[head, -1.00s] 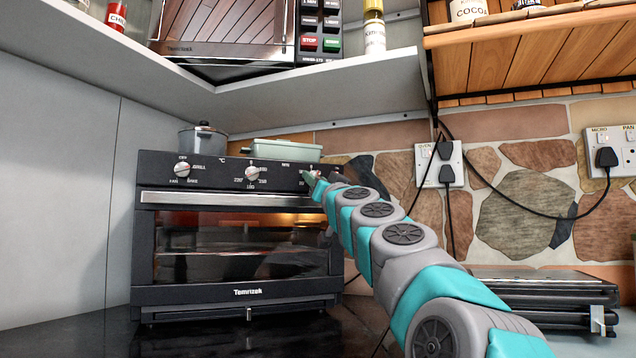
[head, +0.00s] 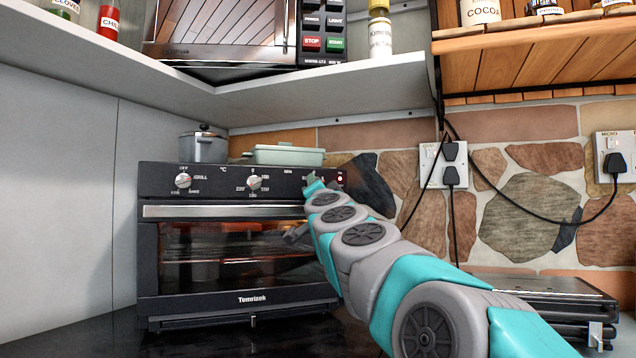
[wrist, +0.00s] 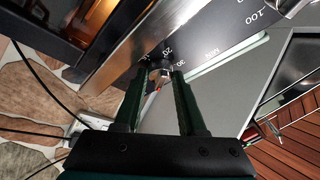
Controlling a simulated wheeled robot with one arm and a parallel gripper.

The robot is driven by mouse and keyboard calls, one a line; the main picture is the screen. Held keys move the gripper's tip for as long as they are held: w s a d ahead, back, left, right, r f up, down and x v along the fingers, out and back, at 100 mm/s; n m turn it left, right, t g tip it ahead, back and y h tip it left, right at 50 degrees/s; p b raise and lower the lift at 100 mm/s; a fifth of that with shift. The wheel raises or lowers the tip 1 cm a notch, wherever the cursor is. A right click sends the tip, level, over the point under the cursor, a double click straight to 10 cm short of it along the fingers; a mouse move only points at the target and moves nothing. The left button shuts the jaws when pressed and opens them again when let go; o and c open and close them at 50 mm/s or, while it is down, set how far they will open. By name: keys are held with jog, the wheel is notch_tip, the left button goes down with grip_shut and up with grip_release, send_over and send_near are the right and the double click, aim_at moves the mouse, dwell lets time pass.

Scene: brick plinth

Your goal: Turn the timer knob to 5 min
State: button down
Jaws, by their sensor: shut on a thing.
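The black toaster oven (head: 245,297) stands on the dark counter with a row of knobs on its upper panel. My gripper (head: 314,182) is at the right end of that panel, over the timer knob, which it mostly hides in the head view. In the wrist view the timer knob (wrist: 157,78) shows between the two fingers of my gripper (wrist: 162,76), which are shut on it. Minute marks such as 20 and 30 show around the knob. Its pointer cannot be read clearly. A small red light (head: 340,180) is lit beside the gripper.
The grill knob (head: 183,181) and temperature knob (head: 254,183) are to the left. A pot (head: 204,147) and green dish (head: 288,156) sit on the oven. A shelf (head: 330,90) overhangs it. Sockets with cables (head: 443,163) are on the stone wall at right.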

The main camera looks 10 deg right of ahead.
dwell(0.3)
jog(key=c, duration=0.5)
grip_release()
